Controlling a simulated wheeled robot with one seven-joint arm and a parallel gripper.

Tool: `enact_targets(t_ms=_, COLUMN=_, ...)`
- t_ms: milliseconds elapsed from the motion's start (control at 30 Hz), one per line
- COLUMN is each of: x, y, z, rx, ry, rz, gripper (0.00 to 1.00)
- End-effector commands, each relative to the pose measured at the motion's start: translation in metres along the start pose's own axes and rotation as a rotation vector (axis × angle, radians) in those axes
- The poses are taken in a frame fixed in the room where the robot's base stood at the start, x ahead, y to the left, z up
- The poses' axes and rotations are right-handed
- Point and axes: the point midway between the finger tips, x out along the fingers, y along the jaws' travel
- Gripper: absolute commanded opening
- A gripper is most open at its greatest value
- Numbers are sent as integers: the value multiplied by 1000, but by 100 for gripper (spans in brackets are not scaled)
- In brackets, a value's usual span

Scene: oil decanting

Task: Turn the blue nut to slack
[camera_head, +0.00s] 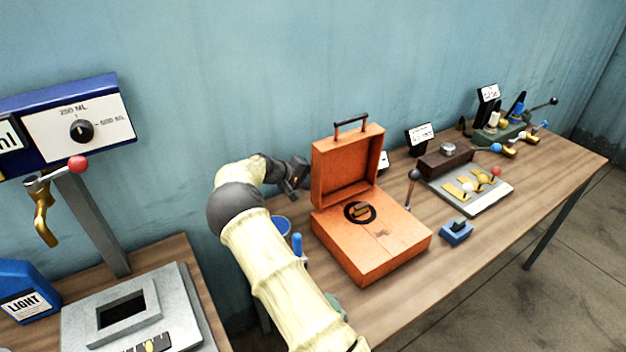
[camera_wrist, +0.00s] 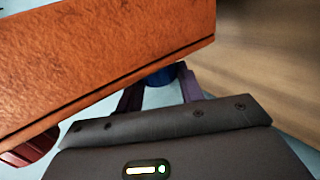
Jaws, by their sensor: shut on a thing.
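A blue round piece, which I take for the blue nut (camera_wrist: 160,75), shows between my fingers in the wrist view, partly hidden by the orange box edge. My gripper (camera_wrist: 158,88) is shut on it, with one dark finger on each side. In the head view my gripper (camera_head: 296,178) is at the left of the open orange box's raised lid. The nut cannot be made out there.
The orange box (camera_head: 385,252) stands open close beside my gripper and fills the upper left of the wrist view. A small blue block (camera_head: 456,232) and a grey plate with levers (camera_head: 470,192) are to the right. The table's right front is clear.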

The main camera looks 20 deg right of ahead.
Motion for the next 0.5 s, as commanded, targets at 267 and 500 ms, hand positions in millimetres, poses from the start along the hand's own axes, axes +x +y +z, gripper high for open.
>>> enact_targets(t_ms=267, x=0, y=0, z=0, rx=-1, ry=0, rz=-23, gripper=15)
enact_targets(t_ms=500, x=0, y=-1, z=0, rx=-1, ry=-1, rz=-22, gripper=45)
